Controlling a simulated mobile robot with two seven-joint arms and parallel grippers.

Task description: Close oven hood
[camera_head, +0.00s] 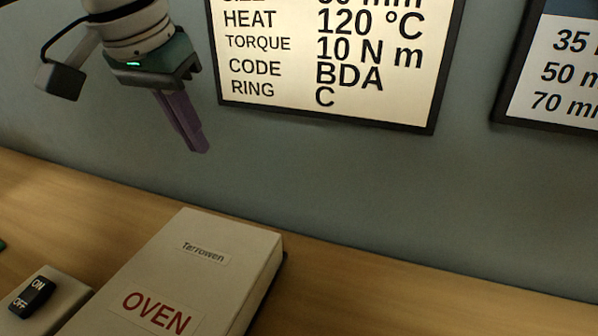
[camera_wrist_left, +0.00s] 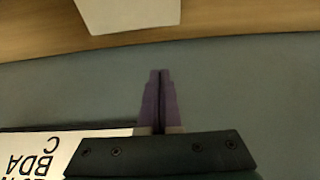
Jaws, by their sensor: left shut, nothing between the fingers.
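The oven (camera_head: 212,258) is a pale box labelled "OVEN" in red, lying on the wooden bench at the lower middle of the head view. Its top surface lies flat and looks down; its near end is cut off by the frame. A pale corner of it (camera_wrist_left: 128,12) shows at the top of the left wrist view. My left gripper (camera_head: 199,150) is shut and empty, its purple fingers pointing down in front of the wall, above and behind the oven and not touching it. The shut fingers also show in the left wrist view (camera_wrist_left: 160,75). My right gripper is not in view.
An ON/OFF switch (camera_head: 33,296) sits on a pale box left of the oven. A framed sign (camera_head: 335,60) with heat and torque values hangs on the blue-grey wall; another (camera_head: 560,80) hangs at right. The bench (camera_head: 420,300) right of the oven is clear.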

